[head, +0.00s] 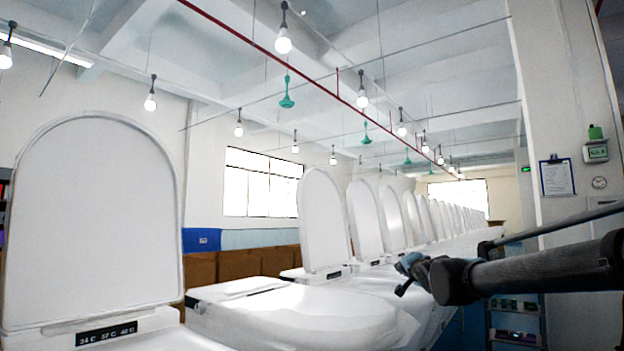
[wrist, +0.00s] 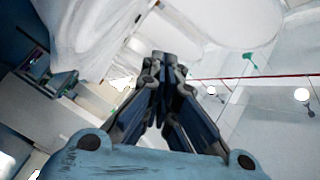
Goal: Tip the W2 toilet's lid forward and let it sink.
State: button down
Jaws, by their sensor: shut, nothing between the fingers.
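A row of white toilets runs from the left foreground to the far right in the head view. The nearest left one has its lid (head: 95,220) standing upright, above a dark strip marked with temperatures. The toilet beside it has its lid (head: 300,315) lying down flat. Behind that, another lid (head: 325,220) stands upright. No W2 mark is readable, so I cannot tell which toilet bears that name. My gripper (head: 404,272) is shut and empty, in front of the row at right. In the wrist view its fingers (wrist: 162,62) are closed together, with white surfaces beyond.
Several more raised lids (head: 395,215) recede behind. A pillar (head: 565,130) with a clipboard (head: 556,177) stands at right, with a shelf (head: 515,320) of small items below. Brown panels (head: 225,272) line the left wall. Lamps hang overhead, with open air above the lids.

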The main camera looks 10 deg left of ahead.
jog(key=w+a+r+m+t+y, duration=0.1)
jog(key=w+a+r+t+y, duration=0.1)
jog(key=a+r+y, duration=0.8)
jog(key=s+a+r+n+g+y, duration=0.2)
jog(key=s+a+r+g+y, duration=0.1)
jog(key=a+r+y, duration=0.4)
jog(key=s+a+r+n+g+y, duration=0.2)
jog(key=s+a+r+g+y, duration=0.15)
jog(key=a+r, duration=0.4)
jog(key=d+r+x, duration=0.1)
jog(key=x, duration=1.3)
jog(key=shift+d, duration=0.3)
jog(key=shift+w+f+h, duration=0.1)
jog(key=shift+h, duration=0.15)
jog(key=w+a+f, duration=0.2)
jog(key=a+f, duration=0.4)
jog(key=f, duration=0.6)
jog(key=shift+a+f, duration=0.15)
